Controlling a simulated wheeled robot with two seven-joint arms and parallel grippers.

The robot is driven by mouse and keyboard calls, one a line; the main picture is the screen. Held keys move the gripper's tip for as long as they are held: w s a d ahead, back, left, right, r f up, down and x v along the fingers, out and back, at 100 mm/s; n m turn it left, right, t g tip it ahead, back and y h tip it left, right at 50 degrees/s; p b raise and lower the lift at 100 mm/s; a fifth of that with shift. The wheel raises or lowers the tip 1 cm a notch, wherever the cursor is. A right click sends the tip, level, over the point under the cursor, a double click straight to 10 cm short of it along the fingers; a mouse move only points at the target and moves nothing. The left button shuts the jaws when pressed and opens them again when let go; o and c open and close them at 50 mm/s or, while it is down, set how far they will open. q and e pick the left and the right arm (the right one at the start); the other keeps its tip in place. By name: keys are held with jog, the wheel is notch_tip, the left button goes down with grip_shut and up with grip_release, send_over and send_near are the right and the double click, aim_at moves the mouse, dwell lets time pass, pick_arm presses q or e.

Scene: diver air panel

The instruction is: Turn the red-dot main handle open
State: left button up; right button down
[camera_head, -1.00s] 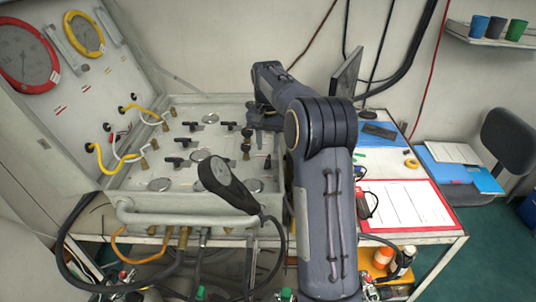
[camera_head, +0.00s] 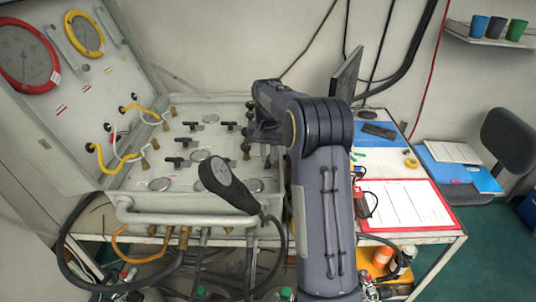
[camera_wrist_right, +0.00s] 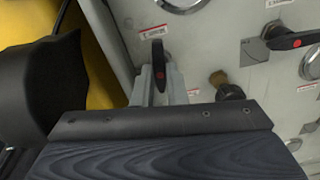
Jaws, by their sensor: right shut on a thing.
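In the right wrist view a black handle with a red dot (camera_wrist_right: 158,65) stands on the pale grey panel, between the two fingers of my right gripper (camera_wrist_right: 159,87). The fingers are shut on it. A second black handle with a red dot (camera_wrist_right: 292,41) sits on the panel further right, apart from the gripper. In the head view my right gripper (camera_head: 253,138) is over the right side of the valve panel (camera_head: 131,181), and my own arm hides part of that side. The held handle cannot be made out there. My left gripper is not in view.
Yellow and white hoses (camera_head: 104,160) lie at the panel's left. A red-edged clipboard (camera_head: 403,206) lies on the table to the right. A brass fitting (camera_wrist_right: 228,87) stands near the fingers.

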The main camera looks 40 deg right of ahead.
aim_at(268, 159)
jog(key=shift+r+n+p, duration=0.15)
jog(key=shift+n+p, duration=0.35)
jog(key=shift+n, duration=0.3)
jog(key=c, duration=1.5)
grip_release()
jog(key=shift+o, duration=0.2)
notch_tip(268, 159, up, 8)
jog(key=shift+f+b, duration=0.2)
jog(key=shift+b, duration=0.15)
